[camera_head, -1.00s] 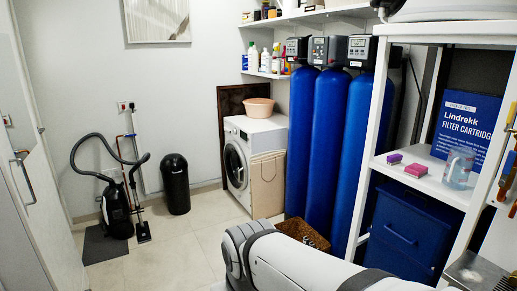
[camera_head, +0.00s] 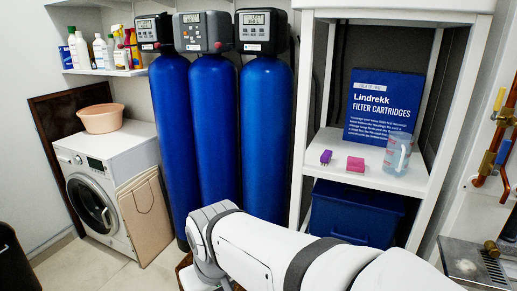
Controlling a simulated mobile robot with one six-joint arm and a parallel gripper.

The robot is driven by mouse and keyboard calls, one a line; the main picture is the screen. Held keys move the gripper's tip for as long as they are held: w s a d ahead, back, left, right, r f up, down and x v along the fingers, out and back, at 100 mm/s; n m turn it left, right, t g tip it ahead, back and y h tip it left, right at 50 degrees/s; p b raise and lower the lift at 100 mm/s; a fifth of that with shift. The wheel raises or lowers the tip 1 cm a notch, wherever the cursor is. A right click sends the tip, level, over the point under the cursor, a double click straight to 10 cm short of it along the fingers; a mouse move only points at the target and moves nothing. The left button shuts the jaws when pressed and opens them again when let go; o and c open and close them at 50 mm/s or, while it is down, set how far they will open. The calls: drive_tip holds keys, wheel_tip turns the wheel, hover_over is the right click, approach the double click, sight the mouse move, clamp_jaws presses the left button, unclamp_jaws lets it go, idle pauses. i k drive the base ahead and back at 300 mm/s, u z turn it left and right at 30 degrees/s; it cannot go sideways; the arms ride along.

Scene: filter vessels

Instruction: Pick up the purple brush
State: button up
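A small purple object (camera_head: 326,157), which looks like the purple brush, lies on the white shelf (camera_head: 398,184) of the rack at right. It is small in the view, so its bristles cannot be made out clearly. A pink block-like object (camera_head: 355,163) lies just to its right, apart from it. My white arm crosses the lower part of the view, below and in front of the shelf. My gripper's fingers do not show, and nothing is seen touching the purple object.
A clear jug (camera_head: 397,157) stands on the shelf's right side, and a blue Lindrekk carton (camera_head: 383,106) stands behind. A blue bin (camera_head: 352,214) sits below. Tall blue vessels (camera_head: 264,140) stand left of the rack. Brass valves and copper pipe (camera_head: 492,160) are at far right.

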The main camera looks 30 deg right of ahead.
sight(325, 157)
drive_tip(key=z, duration=0.8)
drive_tip(key=i, duration=1.05)
drive_tip(key=z, duration=0.85)
drive_tip(key=i, duration=0.45)
drive_tip(key=z, duration=0.15)
drive_tip(key=k, duration=0.8)
drive_tip(key=z, duration=0.15)
drive_tip(key=i, duration=0.85)
drive_tip(key=u, duration=0.05)
